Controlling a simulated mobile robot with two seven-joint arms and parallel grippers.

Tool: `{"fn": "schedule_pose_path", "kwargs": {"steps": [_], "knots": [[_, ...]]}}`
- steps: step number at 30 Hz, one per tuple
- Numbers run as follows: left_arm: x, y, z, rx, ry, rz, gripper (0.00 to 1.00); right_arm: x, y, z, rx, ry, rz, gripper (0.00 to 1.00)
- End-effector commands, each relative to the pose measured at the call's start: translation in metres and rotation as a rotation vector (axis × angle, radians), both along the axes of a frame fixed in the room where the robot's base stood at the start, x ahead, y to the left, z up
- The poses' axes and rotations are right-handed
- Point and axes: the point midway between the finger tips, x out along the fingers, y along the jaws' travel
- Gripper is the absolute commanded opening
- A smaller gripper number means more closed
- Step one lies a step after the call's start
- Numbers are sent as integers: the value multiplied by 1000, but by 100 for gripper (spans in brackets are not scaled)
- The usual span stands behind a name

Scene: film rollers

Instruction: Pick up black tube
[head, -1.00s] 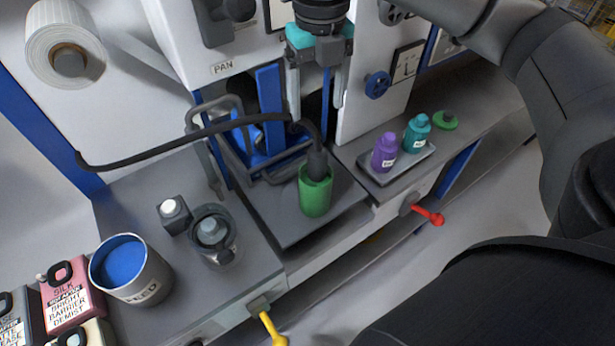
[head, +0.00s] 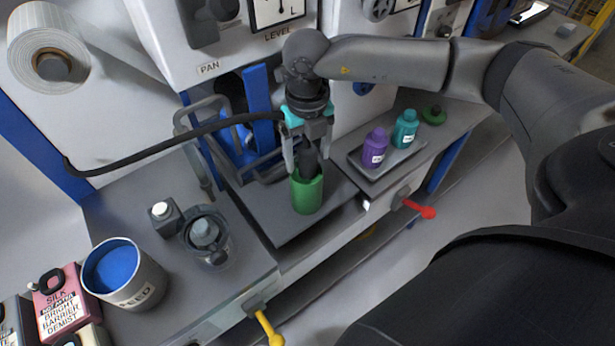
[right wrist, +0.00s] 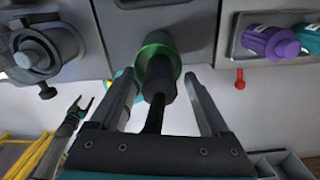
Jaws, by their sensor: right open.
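The black tube (head: 130,142) runs from the wall panel at the left to a dark nozzle end that stands in a green cup (head: 307,193). My right gripper (head: 307,163) is open and points down, with one finger on each side of the nozzle, just above the cup. In the right wrist view the nozzle (right wrist: 156,78) and the green cup (right wrist: 160,43) lie between the spread fingers, with gaps visible on both sides. A small dark forked shape (right wrist: 80,108) at the lower left of that view may be my left gripper; I cannot tell its state.
A tray (head: 408,158) with a purple bottle (head: 375,148) and a teal bottle (head: 405,128) stands to the right. Red and yellow handles stick out in front.

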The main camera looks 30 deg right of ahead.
Motion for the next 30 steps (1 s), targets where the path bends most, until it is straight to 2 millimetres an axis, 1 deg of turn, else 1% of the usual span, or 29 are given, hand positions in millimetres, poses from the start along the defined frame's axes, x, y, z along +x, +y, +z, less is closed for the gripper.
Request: {"fn": "schedule_pose_path", "kwargs": {"steps": [1, 3, 10, 11, 30], "knots": [[0, 0, 0, 0, -1, 0, 76, 0, 0, -6, 0, 1, 0, 80], [0, 0, 0, 0, -1, 0, 76, 0, 0, -11, 0, 0, 1, 80], [0, 0, 0, 0, -1, 0, 76, 0, 0, -12, 0, -1, 1, 80], [0, 0, 0, 0, -1, 0, 76, 0, 0, -12, 0, -1, 1, 78], [-1, 1, -1, 1, 2, 2, 76, 0, 0, -12, 0, -1, 0, 6]]}}
